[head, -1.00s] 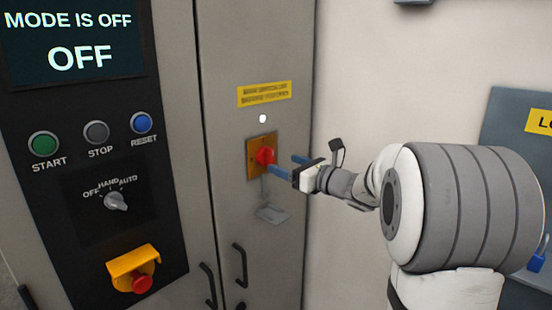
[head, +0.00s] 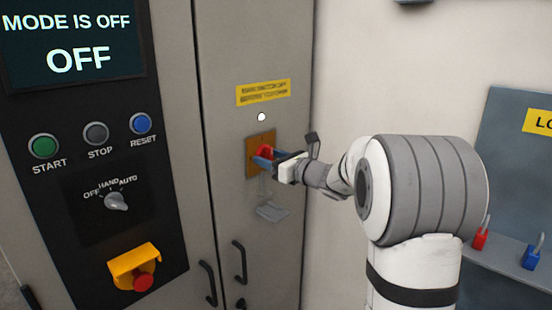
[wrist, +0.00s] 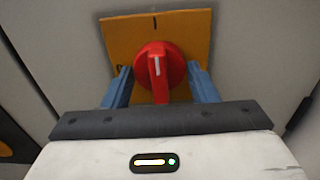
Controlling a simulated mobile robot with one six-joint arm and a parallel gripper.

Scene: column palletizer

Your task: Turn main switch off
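The main switch is a red rotary knob (head: 262,149) on a yellow-orange plate (head: 258,141) on the right cabinet door. In the wrist view the knob (wrist: 158,66) has a white mark and its handle stands upright, in line with a tick at the top of the plate (wrist: 185,24). My gripper (head: 265,157) is at the switch. In the wrist view its blue fingers (wrist: 160,85) stand apart, one on each side of the knob, with gaps visible between them and the handle.
A yellow label (head: 263,92) and a white lamp (head: 261,117) are above the switch; a hanging hasp piece (head: 271,211) is below. The control panel at left has buttons, a mode selector (head: 115,201) and an emergency stop (head: 144,281). Red (head: 481,236) and blue (head: 532,253) padlocks hang at right.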

